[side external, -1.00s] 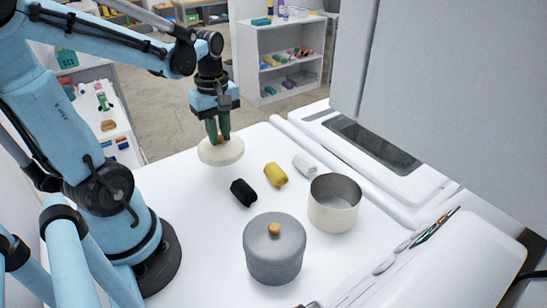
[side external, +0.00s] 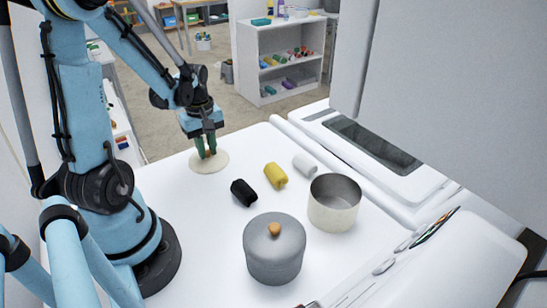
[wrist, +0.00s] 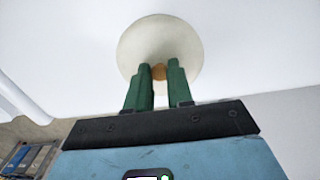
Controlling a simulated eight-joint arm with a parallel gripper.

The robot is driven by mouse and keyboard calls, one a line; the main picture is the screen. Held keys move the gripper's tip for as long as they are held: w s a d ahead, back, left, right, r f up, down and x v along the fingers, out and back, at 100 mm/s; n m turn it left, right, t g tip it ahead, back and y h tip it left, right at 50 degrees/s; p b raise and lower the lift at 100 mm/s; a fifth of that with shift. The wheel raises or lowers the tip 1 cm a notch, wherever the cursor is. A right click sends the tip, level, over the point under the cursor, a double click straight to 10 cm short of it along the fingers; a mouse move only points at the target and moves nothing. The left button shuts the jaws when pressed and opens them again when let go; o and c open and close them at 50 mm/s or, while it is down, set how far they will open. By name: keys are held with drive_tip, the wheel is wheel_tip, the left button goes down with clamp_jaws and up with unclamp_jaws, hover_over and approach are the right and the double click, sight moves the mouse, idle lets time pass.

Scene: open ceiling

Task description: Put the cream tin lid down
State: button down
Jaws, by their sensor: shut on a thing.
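The cream tin lid (side external: 209,163) is a round cream disc with a small orange-brown knob. It is at the far left part of the white table, at or very near the surface; I cannot tell whether it touches. My gripper (side external: 206,153) points down with its green fingers shut on the knob. In the wrist view the lid (wrist: 160,38) is beyond the fingertips, and the gripper (wrist: 160,75) has the knob between its fingers. The cream tin (side external: 334,208) stands open and upright to the right.
A grey pot with its lid on (side external: 274,255) stands at the front. Black (side external: 243,192), yellow (side external: 276,175) and white (side external: 304,165) small rolls lie between the lid and the tin. The table (side external: 200,225) is clear left of the grey pot.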

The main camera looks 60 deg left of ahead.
sight(208, 151)
drive_tip(key=shift+f, duration=0.15)
drive_tip(key=c, duration=1)
unclamp_jaws()
wheel_tip(208, 151, up, 12)
drive_tip(key=w+d+m+t, duration=0.2)
drive_tip(key=d+m+t, duration=0.1)
drive_tip(key=d+m, duration=0.6)
drive_tip(key=w+d+m+t, duration=0.3)
drive_tip(key=d+m+t, duration=0.1)
drive_tip(key=d+m, duration=0.5)
drive_tip(key=shift+d+r, duration=0.25)
drive_tip(key=shift+d, duration=0.8)
